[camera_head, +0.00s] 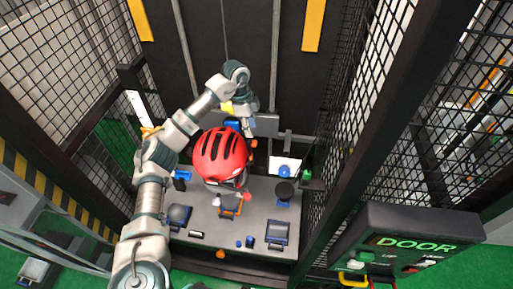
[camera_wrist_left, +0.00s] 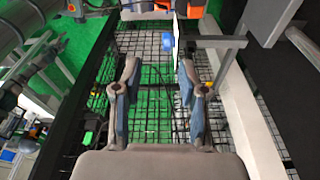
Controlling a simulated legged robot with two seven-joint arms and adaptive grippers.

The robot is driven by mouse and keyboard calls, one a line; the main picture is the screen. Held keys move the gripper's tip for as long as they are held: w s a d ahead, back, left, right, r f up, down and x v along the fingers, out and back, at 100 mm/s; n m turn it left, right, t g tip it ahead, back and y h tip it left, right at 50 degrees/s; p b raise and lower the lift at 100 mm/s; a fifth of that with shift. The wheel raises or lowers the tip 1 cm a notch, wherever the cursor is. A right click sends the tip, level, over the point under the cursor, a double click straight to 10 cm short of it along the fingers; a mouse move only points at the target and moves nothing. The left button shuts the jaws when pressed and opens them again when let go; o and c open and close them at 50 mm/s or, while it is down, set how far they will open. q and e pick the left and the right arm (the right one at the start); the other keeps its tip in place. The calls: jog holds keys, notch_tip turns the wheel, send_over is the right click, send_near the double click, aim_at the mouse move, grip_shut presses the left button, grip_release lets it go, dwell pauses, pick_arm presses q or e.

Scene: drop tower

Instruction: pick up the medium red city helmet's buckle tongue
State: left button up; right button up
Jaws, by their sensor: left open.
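The red city helmet (camera_head: 220,156) with dark vents sits upright at the middle of the grey table. Its chin strap and buckle tongue are too small to make out in the head view and do not show in the left wrist view. My left arm comes in from the left and bends over behind the helmet. My left gripper (camera_head: 247,124) is just beyond the helmet's far right side, small and partly hidden. In the left wrist view my left gripper (camera_wrist_left: 158,88) is open, with nothing between its fingers. My right gripper is not in view.
The grey table (camera_head: 205,232) carries several small fixtures, including a dark round pad (camera_head: 285,190) and a blue-black block (camera_head: 278,233). Black mesh walls (camera_head: 345,110) stand close on both sides. A DOOR control box (camera_head: 415,240) is at the lower right.

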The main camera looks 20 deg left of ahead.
pick_arm(q)
jog(key=a, duration=0.3)
jog(key=p, duration=0.2)
send_over(251, 154)
jog(key=shift+n+y, duration=0.4)
jog(key=f, duration=1)
jog(key=shift+s+a+f, duration=0.25)
jog(key=shift+f, duration=0.1)
jog(key=f, duration=0.1)
jog(key=f+p, duration=0.1)
jog(key=f, duration=0.2)
jog(key=shift+w+d+f+p, duration=0.1)
jog(key=shift+w+f+p, duration=0.15)
jog(key=shift+f+p, duration=0.1)
jog(key=shift+a+f, duration=0.2)
jog(key=shift+f, duration=0.1)
jog(key=shift+d, duration=0.2)
jog(key=c, duration=0.5)
jog(key=shift+d+r, duration=0.1)
jog(key=shift+d, duration=0.05)
jog(key=shift+c, duration=0.3)
